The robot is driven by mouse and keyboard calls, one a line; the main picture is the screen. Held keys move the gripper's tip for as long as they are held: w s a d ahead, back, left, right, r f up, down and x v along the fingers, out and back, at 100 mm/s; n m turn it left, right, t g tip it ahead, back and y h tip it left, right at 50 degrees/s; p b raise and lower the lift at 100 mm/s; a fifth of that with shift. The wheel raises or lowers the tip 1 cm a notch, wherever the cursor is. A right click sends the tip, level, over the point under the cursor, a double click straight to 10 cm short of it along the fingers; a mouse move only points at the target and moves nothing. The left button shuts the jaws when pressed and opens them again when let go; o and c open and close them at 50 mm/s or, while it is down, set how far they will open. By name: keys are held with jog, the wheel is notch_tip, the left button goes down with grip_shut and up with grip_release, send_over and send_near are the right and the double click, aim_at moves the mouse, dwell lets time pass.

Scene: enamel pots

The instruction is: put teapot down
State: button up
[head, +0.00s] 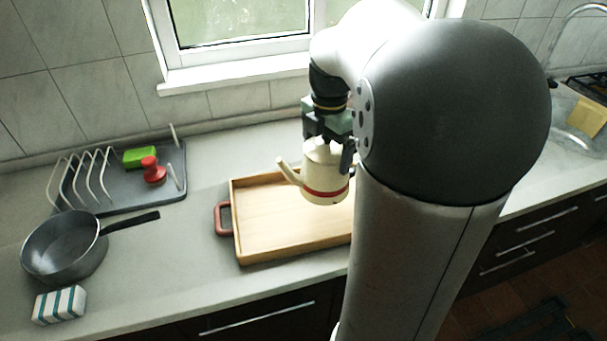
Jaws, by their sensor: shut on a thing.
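The teapot (318,178) is cream enamel with a red band low on its body and a spout pointing left. It is upright over the wooden tray (256,247). I cannot tell whether its base touches the tray floor or hangs a little above it. My gripper (330,135) is shut on the teapot from above, at its upper part. The teapot's right side and the right part of the tray are hidden behind my arm.
A dish rack (132,207) holds a green sponge (139,157) and a red-handled brush (153,171). A frying pan (66,250) and a striped block (60,305) sit at the left. The tray's red handle (222,218) sticks out left. The counter between pan and tray is clear.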

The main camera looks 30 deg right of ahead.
aim_at(303, 176)
jog(key=w+a+f, duration=0.2)
jog(key=f, duration=0.1)
jog(key=w+a+f, duration=0.1)
jog(key=f, duration=0.1)
jog(key=shift+a+f, duration=0.15)
jog(key=shift+w+a+f, duration=0.1)
jog(key=shift+f, duration=0.8)
jog(key=shift+w+a+f, duration=0.1)
jog(key=shift+f, duration=0.8)
jog(key=o, duration=1.7)
jog(key=shift+f, duration=0.2)
jog(key=shift+o, duration=0.2)
jog(key=shift+r, duration=0.1)
